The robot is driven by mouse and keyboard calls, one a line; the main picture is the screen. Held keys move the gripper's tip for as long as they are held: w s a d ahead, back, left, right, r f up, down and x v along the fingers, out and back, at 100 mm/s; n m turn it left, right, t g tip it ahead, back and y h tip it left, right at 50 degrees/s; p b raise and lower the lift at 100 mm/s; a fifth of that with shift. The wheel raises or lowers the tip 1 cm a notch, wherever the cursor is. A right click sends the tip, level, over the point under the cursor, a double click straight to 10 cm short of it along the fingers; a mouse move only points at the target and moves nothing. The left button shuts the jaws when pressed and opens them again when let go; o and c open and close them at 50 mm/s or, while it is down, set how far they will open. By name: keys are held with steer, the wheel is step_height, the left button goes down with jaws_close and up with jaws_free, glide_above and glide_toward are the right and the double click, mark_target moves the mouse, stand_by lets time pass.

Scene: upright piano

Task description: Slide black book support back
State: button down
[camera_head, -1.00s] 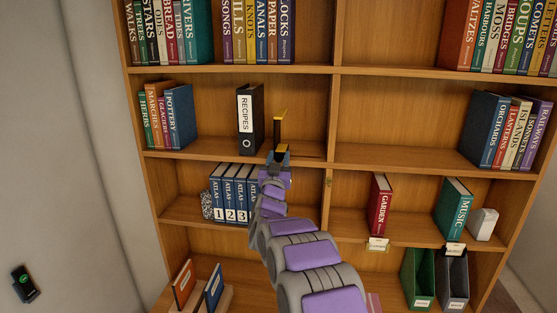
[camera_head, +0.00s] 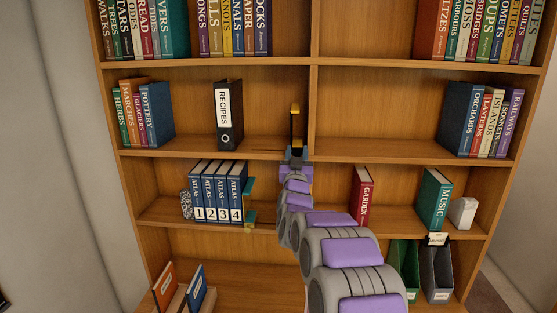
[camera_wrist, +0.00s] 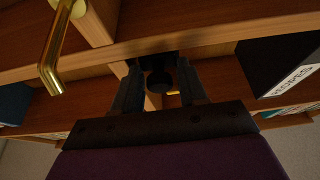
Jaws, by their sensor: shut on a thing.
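The black book support (camera_head: 298,126), with yellow edges, stands upright on the middle shelf. It is just left of the central divider, with a clear gap to the black RECIPES binder (camera_head: 229,115). My gripper (camera_head: 295,156) is at the shelf's front edge, below the support. In the wrist view my gripper (camera_wrist: 160,84) is shut on a dark rounded part of the black book support (camera_wrist: 158,80). The support's upper part is hidden there. The RECIPES binder also shows at the right of the wrist view (camera_wrist: 283,65).
The central divider (camera_head: 313,110) is close on the right. Bare shelf (camera_head: 262,149) lies between binder and support.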

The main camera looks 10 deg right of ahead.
steer(key=shift+a, duration=0.2)
steer(key=c, duration=1.1)
jaws_free()
steer(key=shift+w+a, duration=0.15)
steer(key=shift+a, duration=0.05)
steer(key=shift+o, duration=0.8)
steer(key=shift+a, duration=0.2)
steer(key=shift+d, duration=0.35)
steer(key=shift+s+f, duration=0.2)
steer(key=shift+s, duration=0.05)
steer(key=v, duration=1.7)
steer(key=shift+a, duration=0.2)
steer(key=shift+w, duration=0.1)
